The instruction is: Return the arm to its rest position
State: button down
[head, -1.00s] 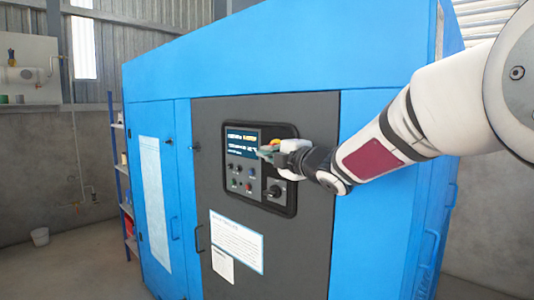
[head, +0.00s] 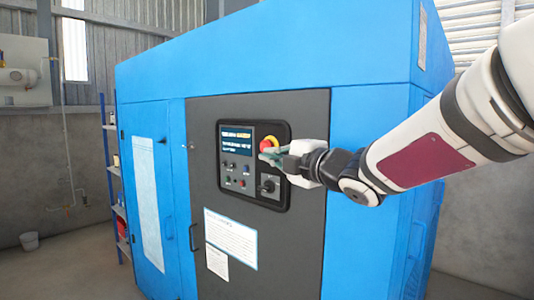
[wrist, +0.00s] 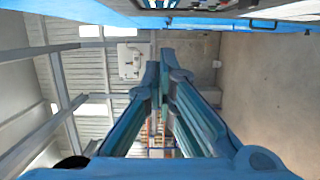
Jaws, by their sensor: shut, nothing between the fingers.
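My gripper (head: 268,155) is shut and empty. In the head view it is in front of the control panel (head: 228,186) on the dark door of a blue cabinet, and overlaps the panel's right part. A gap between fingertips and panel cannot be judged in that view. In the wrist view the two teal fingers (wrist: 160,75) meet at their tips, with nothing between them. My arm comes in from the right edge of the head view. The panel has a lit screen (head: 237,139), a red emergency button (head: 267,145), small buttons and a dark rotary switch (head: 269,186).
The blue cabinet (head: 300,75) fills the middle. Its panel face runs along the top of the wrist view. Open floor lies at the left.

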jog(key=shift+s+d, duration=0.2)
jog(key=shift+s, duration=0.05)
jog(key=s+d+m+h+p, duration=0.3)
jog(key=s+d+m+h, duration=0.2)
jog(key=d+m, duration=0.25)
jog(key=s+d+m+h+p, duration=0.2)
jog(key=s+d+m+h, duration=0.35)
jog(key=d, duration=0.35)
jog(key=s+d+f+m+g+p, duration=0.1)
jog(key=s+f+m+g+p, duration=0.1)
jog(key=s, duration=0.8)
jog(key=s+d+f+m+g+p, duration=0.2)
jog(key=s+f+m+g, duration=0.2)
jog(key=s, duration=0.6)
jog(key=s+d+f+m+g+p, duration=0.1)
jog(key=s+f+m+g+p, duration=0.1)
jog(key=s+m, duration=0.4)
jog(key=s+f+g, duration=0.1)
jog(key=s+g, duration=0.1)
jog(key=s, duration=0.3)
jog(key=shift+d+f+m, duration=0.15)
jog(key=shift+d+m, duration=0.1)
jog(key=shift+m, duration=0.05)
jog(key=shift+h, duration=0.25)
